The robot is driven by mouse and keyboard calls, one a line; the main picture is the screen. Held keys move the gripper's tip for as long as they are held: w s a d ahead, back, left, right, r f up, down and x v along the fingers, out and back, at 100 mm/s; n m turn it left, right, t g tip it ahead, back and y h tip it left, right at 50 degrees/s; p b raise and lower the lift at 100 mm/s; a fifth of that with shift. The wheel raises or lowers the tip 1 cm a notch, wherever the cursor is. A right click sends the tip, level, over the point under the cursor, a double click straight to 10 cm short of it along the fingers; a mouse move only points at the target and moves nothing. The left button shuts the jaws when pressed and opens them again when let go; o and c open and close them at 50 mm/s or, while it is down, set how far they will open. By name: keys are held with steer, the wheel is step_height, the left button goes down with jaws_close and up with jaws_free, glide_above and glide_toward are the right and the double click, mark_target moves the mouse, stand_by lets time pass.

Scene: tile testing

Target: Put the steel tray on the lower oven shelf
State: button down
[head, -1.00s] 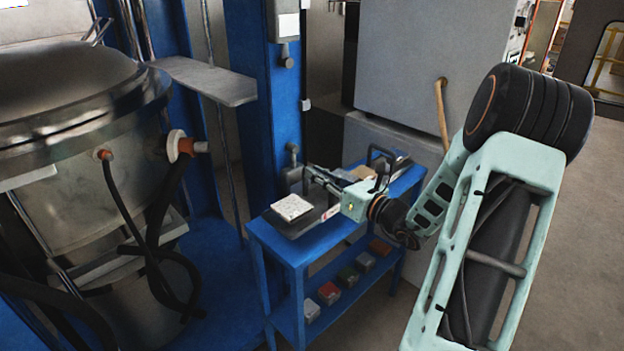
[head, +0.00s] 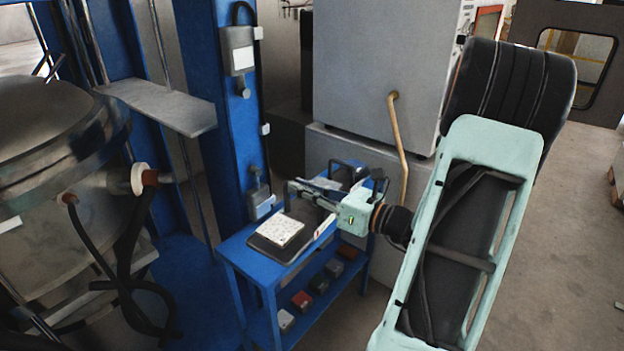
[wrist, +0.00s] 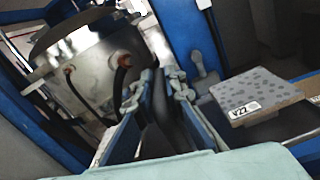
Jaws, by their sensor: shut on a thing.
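The dark steel tray (head: 268,251) shows at the blue trolley's top with a pale speckled tile (head: 277,232) on it. In the wrist view the tile (wrist: 262,94) shows at right with a "V22" label. My gripper (head: 296,190) is at the tray's far side in the head view. In the wrist view my gripper (wrist: 160,98) is shut on a dark upright piece between its fingers, which looks like the tray's handle. I cannot tell whether the tray touches the trolley. The large grey cabinet (head: 375,70) behind may be the oven; no inner shelf shows.
The blue trolley (head: 237,262) has several small coloured blocks (head: 302,300) on its lower shelf. A blue column (head: 222,110) with a grey box stands close at left. A steel vessel (head: 45,175) with dark hoses is further left. Open floor (head: 570,220) lies at right.

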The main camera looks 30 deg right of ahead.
steer(key=w+a+r+n+g+y+p, duration=0.1)
steer(key=a+r+n+g+y+p, duration=0.1)
steer(key=a+p, duration=0.7)
steer(key=a+r+n+g+y+p, duration=0.3)
steer(key=a+r+y+p, duration=0.2)
steer(key=a+p, duration=0.4)
steer(key=shift+w+r+n+g+p, duration=0.35)
steer(key=shift+r+n+p, duration=0.1)
steer(key=shift+p, duration=0.6)
